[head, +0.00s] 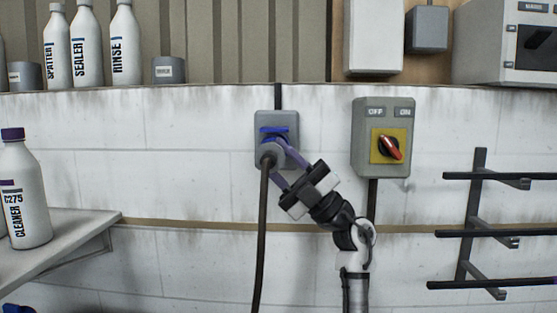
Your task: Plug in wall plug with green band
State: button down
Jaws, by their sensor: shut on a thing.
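A grey wall socket box (290,121) with a blue part (273,130) on its front is fixed to the white wall. A grey plug (266,153) is in front of the lower part of the box, with a dark cable (262,230) hanging straight down from it. My gripper (277,162) comes from the lower right, its purplish fingers shut on the plug. The plug overlaps the socket in the head view; I cannot tell whether it is seated in it. No green band shows on the plug's visible side.
A grey switch box (362,138) with a red rotary handle on a yellow plate is right of the socket. A dark rack (471,215) stands out from the wall at right. A shelf (75,232) with a cleaner bottle (27,195) is at left. Bottles stand on the ledge above.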

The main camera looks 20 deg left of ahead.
jog(key=shift+w+a, duration=0.15)
jog(key=shift+w, duration=0.3)
dwell(2.4)
jog(key=c, duration=0.8)
grip_release()
jog(key=o, duration=0.6)
jog(key=shift+c, duration=0.2)
